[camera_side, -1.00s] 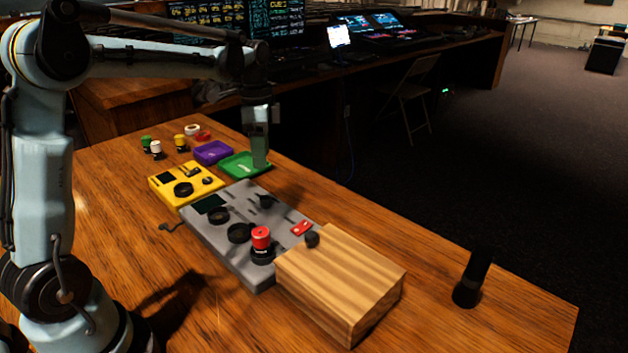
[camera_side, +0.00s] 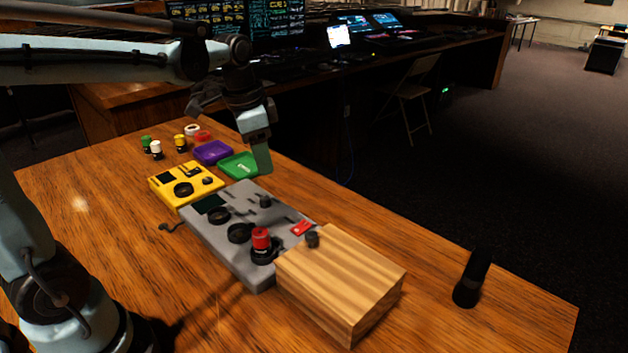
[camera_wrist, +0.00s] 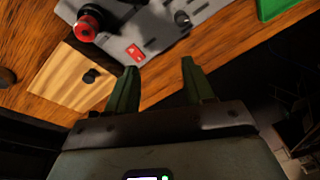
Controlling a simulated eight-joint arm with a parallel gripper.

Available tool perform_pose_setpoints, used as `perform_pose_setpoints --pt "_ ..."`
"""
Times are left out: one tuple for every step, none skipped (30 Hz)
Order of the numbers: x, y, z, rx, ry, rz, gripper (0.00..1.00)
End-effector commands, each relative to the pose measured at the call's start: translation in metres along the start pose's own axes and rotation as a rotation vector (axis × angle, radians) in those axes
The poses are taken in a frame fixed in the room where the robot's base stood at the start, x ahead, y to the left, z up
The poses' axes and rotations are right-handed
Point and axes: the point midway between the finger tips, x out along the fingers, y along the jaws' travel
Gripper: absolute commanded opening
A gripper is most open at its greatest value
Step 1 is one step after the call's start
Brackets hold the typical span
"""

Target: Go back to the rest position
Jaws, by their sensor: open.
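My gripper (camera_side: 264,160) is in the air by the green tray (camera_side: 238,166), near the table's far edge in the side view. In the wrist view my gripper (camera_wrist: 157,80) shows two green fingers spread apart with nothing between them. Below and around it in that view are the grey console (camera_wrist: 150,18), the wooden block (camera_wrist: 62,82) and the table edge. A corner of the green tray (camera_wrist: 277,8) also shows at the upper right there.
The grey console (camera_side: 222,240) has a red-topped knob (camera_side: 261,239). The wooden block (camera_side: 340,280) adjoins it. A yellow box (camera_side: 172,190), purple tray (camera_side: 212,152) and several small coloured items stand farther back. A black cylinder (camera_side: 472,279) stands at right. The table's front left is clear.

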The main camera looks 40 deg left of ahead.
Motion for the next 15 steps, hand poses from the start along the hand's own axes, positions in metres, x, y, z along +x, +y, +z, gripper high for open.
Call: perform_pose_setpoints --pt "-0.002 0.013 0.004 -0.035 0.032 -0.019 0.52" --pt "-0.003 0.019 0.007 -0.06 0.051 -0.03 0.52" --pt "-0.003 0.028 0.01 -0.093 0.078 -0.043 0.52" --pt "-0.003 0.034 0.012 -0.118 0.099 -0.051 0.52" --pt "-0.003 0.039 0.014 -0.143 0.121 -0.06 0.52" --pt "-0.002 0.047 0.018 -0.177 0.15 -0.068 0.52" --pt "-0.001 0.053 0.02 -0.202 0.172 -0.074 0.52" --pt "0.0 0.059 0.023 -0.227 0.194 -0.078 0.52" --pt "0.002 0.066 0.026 -0.259 0.225 -0.082 0.52" --pt "0.003 0.071 0.029 -0.284 0.247 -0.085 0.52" --pt "0.005 0.076 0.031 -0.307 0.269 -0.086 0.52" --pt "0.007 0.082 0.034 -0.334 0.296 -0.086 0.52" --pt "0.009 0.086 0.036 -0.355 0.315 -0.086 0.52" --pt "0.011 0.089 0.038 -0.374 0.333 -0.085 0.52" --pt "0.013 0.094 0.041 -0.395 0.353 -0.083 0.52"
